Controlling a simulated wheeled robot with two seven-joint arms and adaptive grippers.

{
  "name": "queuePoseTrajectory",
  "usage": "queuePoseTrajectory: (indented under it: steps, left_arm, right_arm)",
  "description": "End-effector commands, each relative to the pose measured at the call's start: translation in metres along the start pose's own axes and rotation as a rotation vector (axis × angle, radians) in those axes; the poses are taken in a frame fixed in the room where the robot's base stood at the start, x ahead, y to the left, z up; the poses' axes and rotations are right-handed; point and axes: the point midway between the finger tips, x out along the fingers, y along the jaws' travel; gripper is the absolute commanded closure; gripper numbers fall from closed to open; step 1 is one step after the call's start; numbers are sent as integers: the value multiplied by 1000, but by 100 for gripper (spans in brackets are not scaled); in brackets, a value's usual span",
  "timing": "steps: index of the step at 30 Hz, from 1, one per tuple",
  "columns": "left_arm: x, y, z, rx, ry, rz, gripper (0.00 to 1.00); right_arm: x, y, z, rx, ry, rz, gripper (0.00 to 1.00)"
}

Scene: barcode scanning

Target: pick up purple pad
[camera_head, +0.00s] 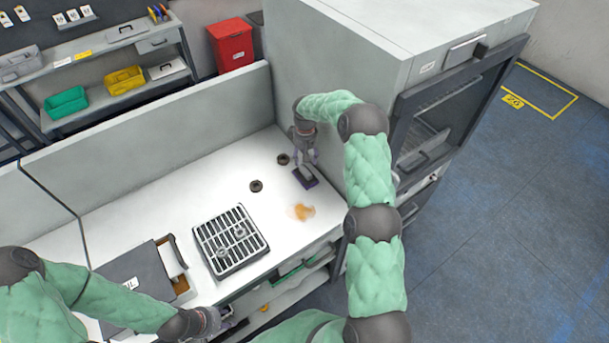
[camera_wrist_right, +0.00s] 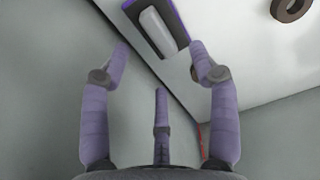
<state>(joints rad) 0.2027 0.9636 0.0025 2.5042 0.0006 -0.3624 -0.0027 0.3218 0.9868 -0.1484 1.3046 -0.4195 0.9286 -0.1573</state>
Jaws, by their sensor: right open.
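The purple pad (camera_head: 309,184) lies on the white bench near the tall cabinet's side, with a light grey grip on top. It also shows at the top of the right wrist view (camera_wrist_right: 160,25). My right gripper (camera_head: 304,158) points down just above the pad. In the right wrist view its purple fingers (camera_wrist_right: 160,50) are spread apart with nothing between them, and the pad lies beyond the fingertips. My left gripper (camera_head: 212,320) is low in the head view by the bench's front edge; its fingers are too unclear to read.
An orange-brown stain (camera_head: 304,211) is on the bench in front of the pad. Two dark rings (camera_head: 256,186) (camera_head: 283,159) lie left of it. A grated tray (camera_head: 204,242) holds grey rings. The cabinet (camera_head: 320,80) and a low partition (camera_head: 160,140) bound the bench.

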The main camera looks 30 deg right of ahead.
Motion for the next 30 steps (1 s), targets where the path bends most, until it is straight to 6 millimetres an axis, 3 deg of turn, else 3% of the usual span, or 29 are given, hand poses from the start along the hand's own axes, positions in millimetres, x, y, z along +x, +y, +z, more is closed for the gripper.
queuePoseTrajectory:
  steps: [21,30]
  left_arm:
    - [-9,3,0,0,1,0,60]
    - [-9,3,0,0,1,0,60]
  right_arm:
    - [72,7,0,-1,0,-1,39]
    - [76,7,0,0,1,0,39]
